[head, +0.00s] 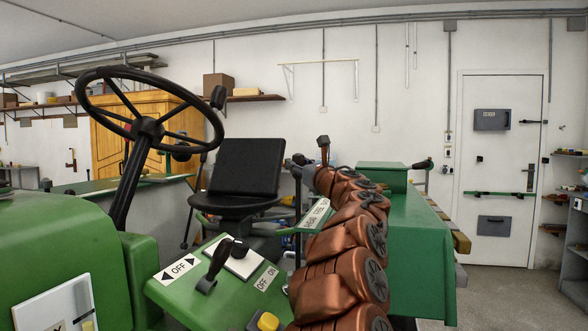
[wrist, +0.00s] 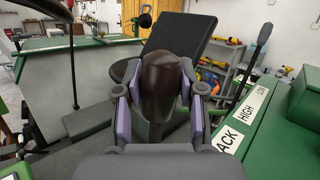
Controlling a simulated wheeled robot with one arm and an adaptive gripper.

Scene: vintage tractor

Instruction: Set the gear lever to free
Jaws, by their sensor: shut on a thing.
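The gear lever's dark brown knob (wrist: 161,84) stands upright in the middle of the wrist view. My gripper (wrist: 160,98) is shut around it, with a purple-padded finger on each side. The lever's lower part is hidden behind the gripper. A white gear label (wrist: 240,118) lies to its right on green bodywork, with BACK nearest, then HIGH and LOW farther off. The label (head: 315,215) also shows in the head view, left of my copper arm. There, my arm covers much of the lever area, and I cannot clearly make out the grip.
The black seat (head: 245,170) stands close by, behind the lever in the wrist view. A black paddle lever (wrist: 257,58) rises at its right. The steering wheel (head: 148,128) and the OFF/ON lever (head: 213,268) are left of my arm. Open floor lies at the far right.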

